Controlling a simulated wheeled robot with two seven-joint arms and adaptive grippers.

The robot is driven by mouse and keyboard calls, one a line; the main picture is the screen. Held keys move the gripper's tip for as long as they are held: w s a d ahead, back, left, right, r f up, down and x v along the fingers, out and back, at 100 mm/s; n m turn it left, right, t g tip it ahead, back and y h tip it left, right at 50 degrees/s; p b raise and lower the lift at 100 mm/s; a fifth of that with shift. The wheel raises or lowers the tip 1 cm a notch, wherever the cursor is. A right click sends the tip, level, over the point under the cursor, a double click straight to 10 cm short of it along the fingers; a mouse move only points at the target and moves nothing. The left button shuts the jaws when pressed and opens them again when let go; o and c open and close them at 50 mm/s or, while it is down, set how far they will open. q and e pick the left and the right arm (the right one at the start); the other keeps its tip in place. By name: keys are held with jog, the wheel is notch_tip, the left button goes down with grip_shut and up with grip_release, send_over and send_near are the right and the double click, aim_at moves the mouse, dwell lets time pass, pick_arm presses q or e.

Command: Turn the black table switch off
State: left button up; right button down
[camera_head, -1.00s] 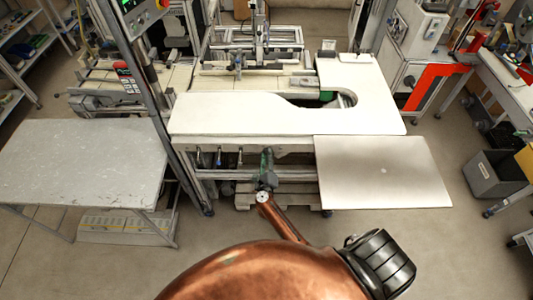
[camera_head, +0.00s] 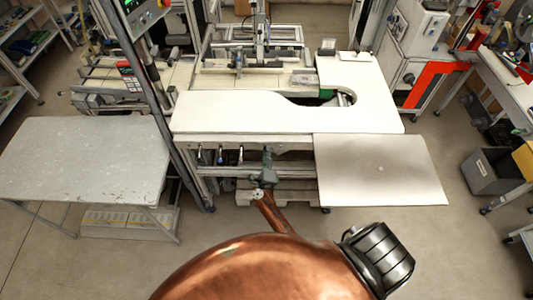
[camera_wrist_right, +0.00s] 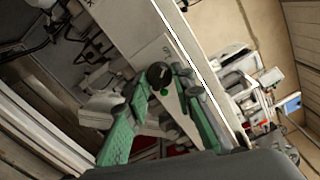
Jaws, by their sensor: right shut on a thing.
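In the right wrist view, the black switch (camera_wrist_right: 159,75) is a round dark knob with a pale mark on its face. It sits between the fingertips of my right gripper (camera_wrist_right: 160,83), which has green finger pads and is shut on it. A small green dot shows just below the knob. In the head view, my right gripper (camera_head: 267,158) is at the front of the white-topped machine table, just under its edge. The switch cannot be made out there. My left gripper is not in view.
The white machine tabletop (camera_head: 230,112) lies above the gripper. A pale side panel (camera_head: 385,170) juts out to the right. A grey table (camera_head: 80,160) stands at the left, with an upright post (camera_head: 155,90) beside it. A dark bin (camera_head: 490,172) is at the far right.

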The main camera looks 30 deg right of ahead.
jog(key=shift+w+a, duration=0.1)
jog(key=shift+a, duration=0.05)
jog(key=c, duration=1.7)
grip_release()
jog(key=shift+o, duration=0.2)
